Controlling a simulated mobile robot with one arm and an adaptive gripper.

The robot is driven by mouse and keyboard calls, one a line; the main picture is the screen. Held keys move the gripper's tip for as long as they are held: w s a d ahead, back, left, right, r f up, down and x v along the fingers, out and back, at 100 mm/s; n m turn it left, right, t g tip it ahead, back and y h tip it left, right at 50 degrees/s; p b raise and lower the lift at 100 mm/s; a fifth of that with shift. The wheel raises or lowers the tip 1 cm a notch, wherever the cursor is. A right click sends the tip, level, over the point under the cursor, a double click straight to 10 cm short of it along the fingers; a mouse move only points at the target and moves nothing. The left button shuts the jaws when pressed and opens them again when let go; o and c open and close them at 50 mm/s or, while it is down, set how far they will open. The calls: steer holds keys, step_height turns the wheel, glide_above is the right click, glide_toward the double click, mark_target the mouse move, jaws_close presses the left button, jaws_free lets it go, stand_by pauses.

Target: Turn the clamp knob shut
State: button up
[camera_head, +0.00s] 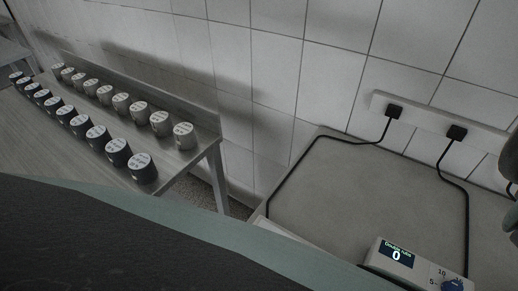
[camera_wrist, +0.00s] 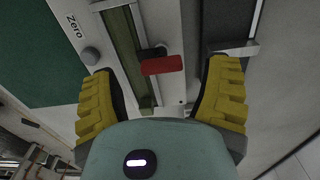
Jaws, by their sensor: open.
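In the wrist view, a red bar-shaped handle (camera_wrist: 162,65) on a dark mount looks like the clamp knob. It lies crosswise over a pale device with a green strip (camera_wrist: 122,40). My gripper (camera_wrist: 160,78) is open, with one yellow finger on each side of the red handle. There is a gap between the handle and each finger, and I cannot tell the height of the fingers above it. The red handle does not show in the head view. The head view shows only a device corner with a "Double rubs" display reading 0 (camera_head: 396,254).
A grey round button (camera_wrist: 90,56) sits near the "Zero" label. A blue dial (camera_head: 453,284) is by the display. Black cables run from wall plugs (camera_head: 394,111) over the grey bench (camera_head: 345,195). Several lidded containers (camera_head: 141,167) stand on a left table.

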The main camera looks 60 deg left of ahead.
step_height(320, 180, up, 10)
steer(key=shift+a+r, duration=0.2)
steer(key=shift+w+d, duration=0.1)
stand_by(0.6)
